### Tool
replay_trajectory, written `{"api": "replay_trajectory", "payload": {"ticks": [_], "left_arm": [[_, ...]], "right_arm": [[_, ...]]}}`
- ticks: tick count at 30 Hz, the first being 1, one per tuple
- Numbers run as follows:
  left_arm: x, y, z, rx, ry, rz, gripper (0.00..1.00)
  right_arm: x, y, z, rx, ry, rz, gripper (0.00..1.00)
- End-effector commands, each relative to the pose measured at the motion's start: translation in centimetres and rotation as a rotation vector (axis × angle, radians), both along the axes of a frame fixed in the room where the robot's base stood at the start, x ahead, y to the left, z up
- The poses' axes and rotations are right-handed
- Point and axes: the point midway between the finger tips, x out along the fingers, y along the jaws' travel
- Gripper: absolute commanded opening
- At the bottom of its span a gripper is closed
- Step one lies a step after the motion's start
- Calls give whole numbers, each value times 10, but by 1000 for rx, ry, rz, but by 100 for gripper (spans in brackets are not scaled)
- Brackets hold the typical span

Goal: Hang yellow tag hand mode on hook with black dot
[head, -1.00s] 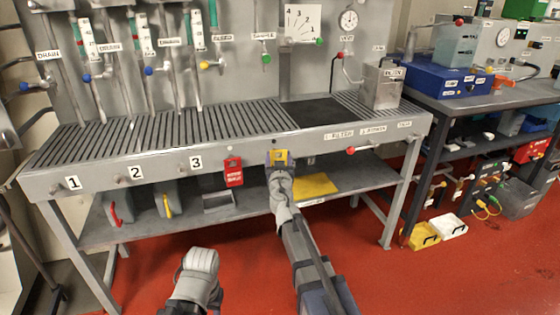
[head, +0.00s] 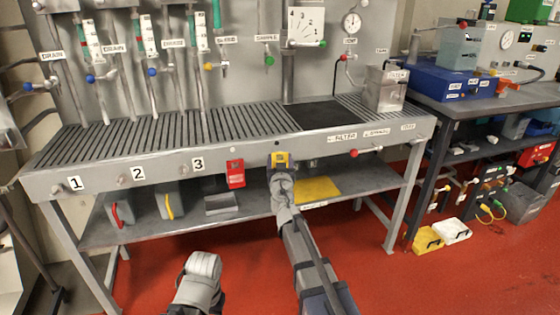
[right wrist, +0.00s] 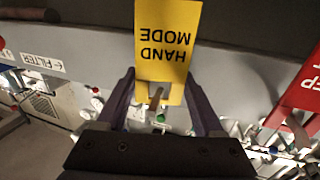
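The yellow HAND MODE tag (head: 280,160) is at the front rail of the bench, below a small black dot (head: 276,142). My right gripper (head: 281,168) reaches up to it from below. In the right wrist view the tag (right wrist: 167,35) appears upside down. The two fingers of my right gripper (right wrist: 160,80) lie against its side edges, around its slot. A metal peg (right wrist: 156,97) shows in the slot; I cannot tell how far it passes through. My left gripper (head: 204,265) hangs low in front of the bench, its fingers not clearly visible.
A red tag (head: 236,173) hangs on the rail left of the yellow one, and also shows in the right wrist view (right wrist: 300,95). A yellow sheet (head: 318,188) lies on the lower shelf. A red-tipped handle (head: 354,153) sticks out of the rail to the right.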

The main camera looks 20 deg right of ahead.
Motion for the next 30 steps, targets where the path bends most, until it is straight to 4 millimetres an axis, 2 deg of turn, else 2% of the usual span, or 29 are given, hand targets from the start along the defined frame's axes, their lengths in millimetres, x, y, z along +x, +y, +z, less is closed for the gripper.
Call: {"api": "replay_trajectory", "payload": {"ticks": [1,8,23,30], "left_arm": [[0,0,0,0,0,0,50],[0,0,0,0,0,0,50],[0,0,0,0,0,0,50],[0,0,0,0,0,0,50]], "right_arm": [[0,0,0,0,0,1,76],[1,1,0,0,0,3,100],[-1,4,0,0,0,10,100],[-28,7,0,1,0,3,100]]}}
